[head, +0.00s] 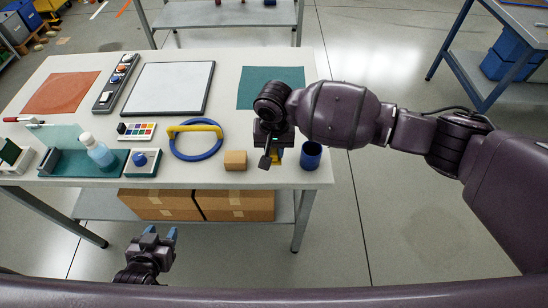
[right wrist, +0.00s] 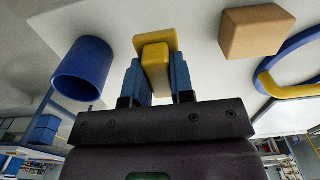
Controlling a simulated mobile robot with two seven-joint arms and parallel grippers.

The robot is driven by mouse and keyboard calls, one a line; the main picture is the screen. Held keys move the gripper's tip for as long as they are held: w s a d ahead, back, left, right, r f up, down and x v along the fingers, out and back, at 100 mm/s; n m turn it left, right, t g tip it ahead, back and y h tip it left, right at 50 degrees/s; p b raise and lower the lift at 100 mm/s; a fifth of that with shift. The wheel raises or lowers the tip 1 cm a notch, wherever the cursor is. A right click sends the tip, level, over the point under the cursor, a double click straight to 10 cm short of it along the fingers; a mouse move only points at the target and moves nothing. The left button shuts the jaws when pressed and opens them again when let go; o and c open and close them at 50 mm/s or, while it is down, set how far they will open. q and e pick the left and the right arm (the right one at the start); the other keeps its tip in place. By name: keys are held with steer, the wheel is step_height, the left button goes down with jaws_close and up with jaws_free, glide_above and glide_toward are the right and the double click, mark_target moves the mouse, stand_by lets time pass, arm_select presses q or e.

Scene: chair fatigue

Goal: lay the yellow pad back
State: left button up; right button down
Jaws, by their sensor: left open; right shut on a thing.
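The yellow pad (right wrist: 154,50) is between the blue fingers of my right gripper (right wrist: 158,78) in the right wrist view. The gripper is shut on its narrower part, and a wider part shows beyond. In the head view my right gripper (head: 274,143) is over the near right part of the table, and only a small bit of the yellow pad (head: 277,154) shows below it. I cannot tell whether the pad touches the tabletop. My left gripper (head: 161,233) is open and empty, low in front of the table's near edge.
A blue cup (head: 311,155) stands close right of the right gripper, a cardboard-coloured block (head: 235,160) close left. A blue ring with a yellow grip (head: 196,150) lies further left. A teal mat (head: 262,80) and an orange mat (head: 60,92) lie bare farther back on the table (head: 228,105).

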mark_target(274, 159)
steer(key=shift+f, duration=2.2)
steer(key=c, duration=1)
jaws_free()
steer(key=shift+f, duration=0.1)
step_height(274, 159, up, 12)
steer(key=shift+r, duration=0.15)
